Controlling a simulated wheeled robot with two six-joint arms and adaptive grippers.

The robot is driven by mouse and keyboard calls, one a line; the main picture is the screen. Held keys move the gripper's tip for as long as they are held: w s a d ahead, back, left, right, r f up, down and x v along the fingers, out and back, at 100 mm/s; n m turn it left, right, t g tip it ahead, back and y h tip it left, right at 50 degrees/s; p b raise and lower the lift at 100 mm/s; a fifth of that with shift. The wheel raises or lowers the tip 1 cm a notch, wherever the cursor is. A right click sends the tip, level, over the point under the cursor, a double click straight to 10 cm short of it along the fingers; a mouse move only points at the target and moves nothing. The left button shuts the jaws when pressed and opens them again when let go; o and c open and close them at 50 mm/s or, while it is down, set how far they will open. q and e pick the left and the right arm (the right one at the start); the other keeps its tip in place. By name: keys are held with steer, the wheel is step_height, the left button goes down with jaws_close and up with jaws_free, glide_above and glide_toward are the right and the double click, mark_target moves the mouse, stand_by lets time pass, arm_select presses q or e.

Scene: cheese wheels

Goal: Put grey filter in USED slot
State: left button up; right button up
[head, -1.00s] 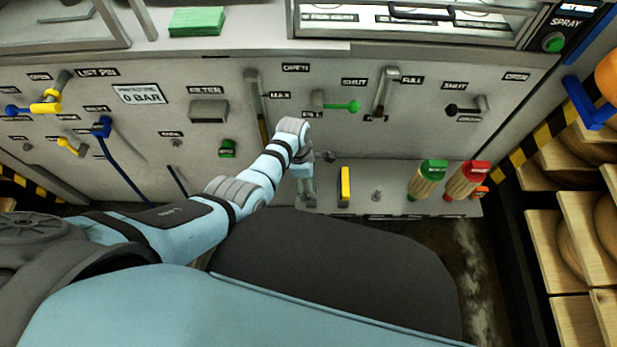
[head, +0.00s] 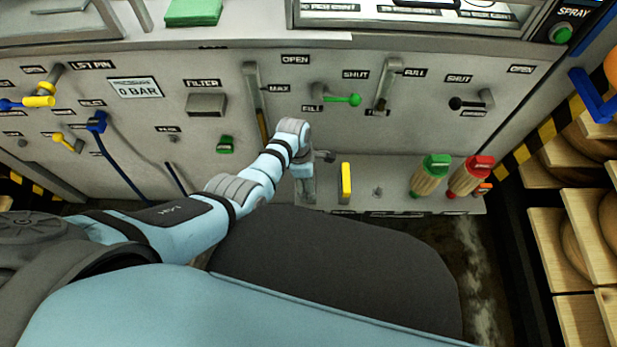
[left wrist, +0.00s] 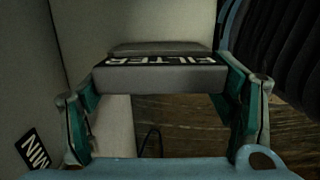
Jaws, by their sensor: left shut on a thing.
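My left gripper (head: 304,184) hangs in front of the lower middle of the grey panel (head: 270,190) in the head view. In the left wrist view its two green-lined fingers (left wrist: 165,112) are shut on a grey filter (left wrist: 160,80), a flat block with an upside-down FILTER label. In the head view the filter is hidden or cannot be told from the gripper. A grey box (head: 206,105) under a FILTER label is on the panel, left of the gripper. I cannot make out a USED label. My right gripper is not in view.
A yellow upright handle (head: 346,183) stands just right of the gripper. Green-topped (head: 437,161) and red-topped (head: 480,162) wooden-bodied items are farther right. Levers project from the panel above. Shelves of cheese wheels (head: 590,225) line the right side.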

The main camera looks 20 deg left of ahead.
arm_select(q)
steer(key=o, duration=1.2)
step_height(320, 180, up, 12)
steer(key=a, duration=0.1)
steer(key=shift+s+a, duration=0.2)
steer(key=shift+a, duration=0.2)
steer(key=shift+s+f, duration=0.1)
steer(key=shift+f, duration=0.05)
